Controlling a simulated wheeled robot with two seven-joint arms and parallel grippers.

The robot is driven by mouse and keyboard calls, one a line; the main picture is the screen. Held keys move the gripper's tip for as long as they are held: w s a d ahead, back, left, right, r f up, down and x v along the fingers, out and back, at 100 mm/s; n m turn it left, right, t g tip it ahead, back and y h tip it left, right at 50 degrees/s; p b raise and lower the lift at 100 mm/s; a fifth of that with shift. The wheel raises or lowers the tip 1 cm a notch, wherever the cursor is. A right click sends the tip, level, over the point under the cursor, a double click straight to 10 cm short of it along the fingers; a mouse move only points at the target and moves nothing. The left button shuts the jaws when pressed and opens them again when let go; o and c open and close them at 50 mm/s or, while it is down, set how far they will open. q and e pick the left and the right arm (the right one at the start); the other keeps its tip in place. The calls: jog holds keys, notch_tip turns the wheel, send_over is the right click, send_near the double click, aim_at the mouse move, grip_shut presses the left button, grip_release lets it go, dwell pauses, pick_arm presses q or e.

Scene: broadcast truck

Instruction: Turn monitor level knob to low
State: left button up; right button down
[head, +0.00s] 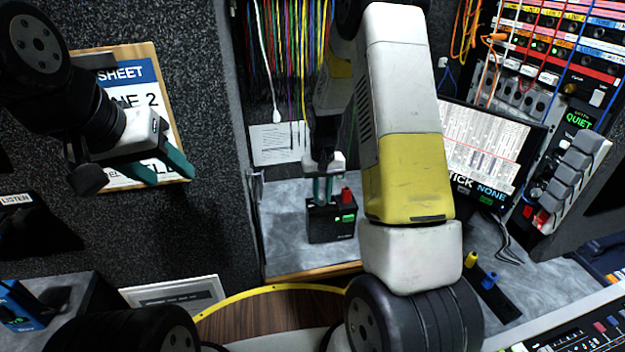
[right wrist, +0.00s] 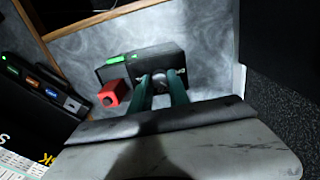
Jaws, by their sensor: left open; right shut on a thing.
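A small black box (head: 332,228) with a lit green label and a red block on its side stands on the grey counter; it also shows in the right wrist view (right wrist: 172,56). My right gripper (head: 322,196) points down at the box top with its teal fingers close together. The knob's pointer and setting cannot be read. My left gripper (head: 170,172) is open and empty, in front of the sheet board at left.
A monitor (head: 487,145) and a black panel with an orange-red button stand right of the box. Coloured cables (head: 290,60) hang behind it. A strip with yellow and blue knobs (head: 487,284) lies at right. Grey counter (head: 290,235) left of the box is clear.

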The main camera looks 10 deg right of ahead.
aim_at(322, 197)
dwell(0.4)
jog(key=c, duration=1.2)
grip_release()
jog(key=shift+c, duration=0.2)
jog(key=shift+r, duration=3.95)
